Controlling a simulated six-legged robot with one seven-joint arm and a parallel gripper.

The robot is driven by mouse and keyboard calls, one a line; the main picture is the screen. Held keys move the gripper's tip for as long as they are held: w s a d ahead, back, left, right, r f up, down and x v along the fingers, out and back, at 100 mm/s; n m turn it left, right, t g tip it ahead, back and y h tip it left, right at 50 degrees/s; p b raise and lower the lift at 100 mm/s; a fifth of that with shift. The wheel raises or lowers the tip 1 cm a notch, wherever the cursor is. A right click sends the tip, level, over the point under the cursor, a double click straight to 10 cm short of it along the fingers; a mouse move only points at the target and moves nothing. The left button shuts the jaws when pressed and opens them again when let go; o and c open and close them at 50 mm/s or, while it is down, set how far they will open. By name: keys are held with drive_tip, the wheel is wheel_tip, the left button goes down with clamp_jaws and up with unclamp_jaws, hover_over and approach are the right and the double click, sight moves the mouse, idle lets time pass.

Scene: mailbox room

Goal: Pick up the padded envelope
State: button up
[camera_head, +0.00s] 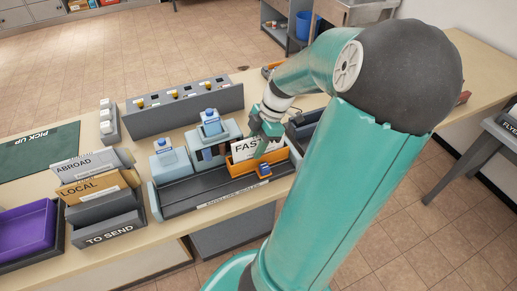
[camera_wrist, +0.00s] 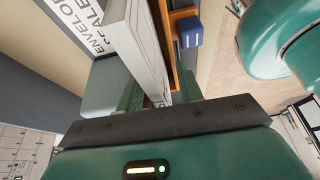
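A white piece marked "FAST" (camera_head: 246,149) stands upright in an orange holder (camera_head: 239,168) on the counter; I cannot tell whether it is the padded envelope. My gripper (camera_head: 266,130) points down over this holder, close to the white piece. In the wrist view a thick white upright item (camera_wrist: 138,45) reaches in between the two green fingers of my gripper (camera_wrist: 158,92). The orange holder (camera_wrist: 182,15) is just to its right. The fingers stand apart on either side of the item. Whether they press on it is hidden.
To the left are the "TO SEND" sorter (camera_head: 108,225), a purple tray (camera_head: 25,228) and a green mat (camera_head: 38,150). A grey switch panel (camera_head: 185,105) stands behind.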

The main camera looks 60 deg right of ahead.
drive_tip(key=shift+f, duration=0.15)
drive_tip(key=shift+c, duration=0.5)
clamp_jaws()
drive_tip(key=shift+r, duration=0.2)
